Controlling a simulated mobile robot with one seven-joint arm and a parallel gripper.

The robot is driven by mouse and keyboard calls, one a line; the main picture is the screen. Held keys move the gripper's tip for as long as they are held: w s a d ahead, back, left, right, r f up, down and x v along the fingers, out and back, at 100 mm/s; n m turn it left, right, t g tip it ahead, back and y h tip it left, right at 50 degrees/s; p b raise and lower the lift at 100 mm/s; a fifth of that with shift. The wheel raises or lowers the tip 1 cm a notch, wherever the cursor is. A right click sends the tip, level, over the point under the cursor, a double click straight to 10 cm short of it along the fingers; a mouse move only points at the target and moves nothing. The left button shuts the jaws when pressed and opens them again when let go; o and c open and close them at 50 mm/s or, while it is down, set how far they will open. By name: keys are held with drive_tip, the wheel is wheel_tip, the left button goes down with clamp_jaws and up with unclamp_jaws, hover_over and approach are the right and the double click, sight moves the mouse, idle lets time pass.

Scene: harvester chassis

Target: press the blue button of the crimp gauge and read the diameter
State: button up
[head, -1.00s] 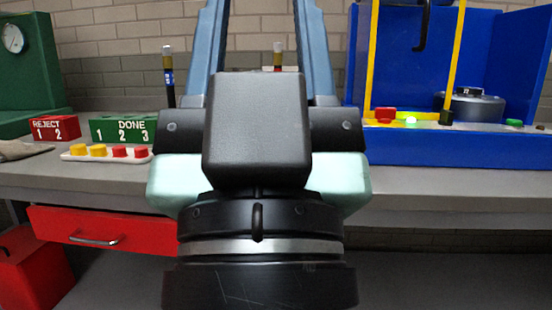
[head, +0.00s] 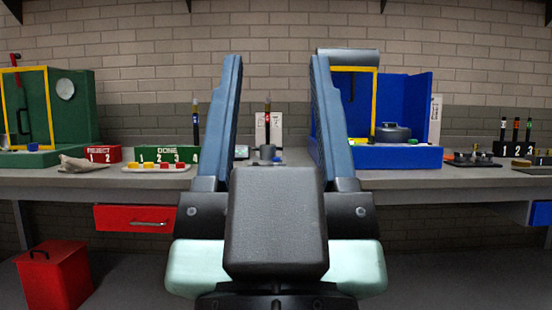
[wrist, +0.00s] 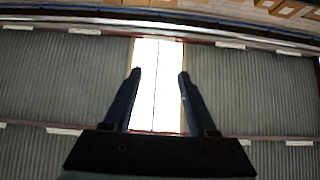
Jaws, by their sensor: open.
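My gripper (head: 278,75) is open and empty, its two blue-grey fingers pointing up in front of the bench in the head view. In the wrist view my gripper (wrist: 159,74) is open below a bright ceiling panel. Between the fingers, on the bench, stands a small grey device (head: 267,151) with a blue spot (head: 277,159) at its base. A small box with a pale screen (head: 241,152) is beside it, partly hidden by the left finger. I cannot tell which of these is the crimp gauge, and no diameter is readable.
The grey bench (head: 420,178) spans the view. A green station (head: 75,110) is at left, a blue station (head: 405,157) right of the fingers.

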drive_tip(key=shift+s, duration=0.15)
drive_tip(key=shift+c, duration=0.4)
clamp_jaws()
idle(1.3)
